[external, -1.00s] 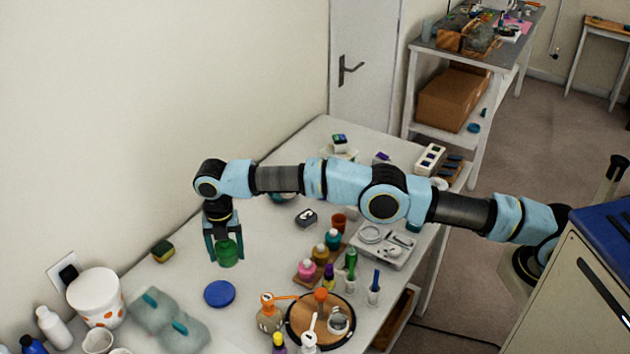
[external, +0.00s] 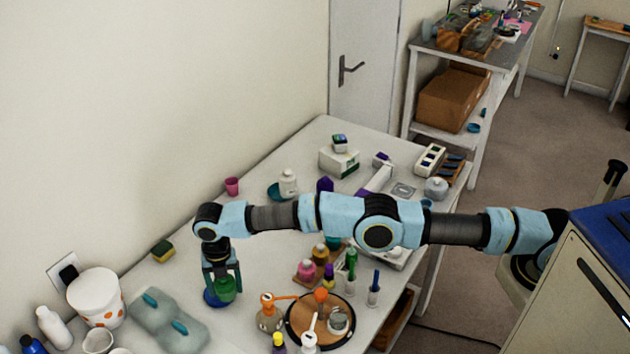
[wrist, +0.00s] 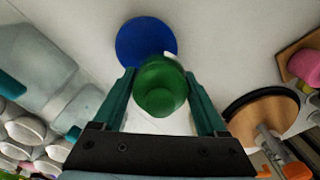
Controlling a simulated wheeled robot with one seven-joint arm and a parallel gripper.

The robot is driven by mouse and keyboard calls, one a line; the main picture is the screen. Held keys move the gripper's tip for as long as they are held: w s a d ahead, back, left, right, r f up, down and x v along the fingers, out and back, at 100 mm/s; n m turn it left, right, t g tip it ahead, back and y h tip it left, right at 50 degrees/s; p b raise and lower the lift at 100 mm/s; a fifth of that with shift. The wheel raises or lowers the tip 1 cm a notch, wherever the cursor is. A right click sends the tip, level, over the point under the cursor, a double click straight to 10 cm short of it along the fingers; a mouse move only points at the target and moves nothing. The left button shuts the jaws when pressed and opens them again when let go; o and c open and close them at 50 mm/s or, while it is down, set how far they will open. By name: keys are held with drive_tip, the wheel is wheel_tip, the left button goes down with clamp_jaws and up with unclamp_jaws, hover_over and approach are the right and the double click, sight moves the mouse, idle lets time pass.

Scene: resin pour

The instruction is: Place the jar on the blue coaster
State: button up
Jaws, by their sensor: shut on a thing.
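The green jar (external: 226,290) is held between the fingers of my gripper (external: 222,282), low over the table. In the wrist view the jar (wrist: 160,90) is between the two teal fingers of my gripper (wrist: 160,76), seen from its top. The blue coaster (external: 211,300) lies flat on the table, partly hidden behind the jar and the fingers. In the wrist view the coaster (wrist: 145,38) is just beyond the jar, which overlaps its near edge. I cannot tell whether the jar touches the coaster or the table.
A round wooden board (external: 297,336) with orange and white items stands to the right. A pink bottle (external: 306,270) stands right of my gripper. A sponge (external: 162,250) lies behind.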

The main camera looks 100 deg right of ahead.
drive_tip(key=shift+f, duration=0.55)
drive_tip(key=shift+f, duration=0.25)
drive_tip(key=o, duration=1.5)
drive_tip(key=shift+r, duration=0.1)
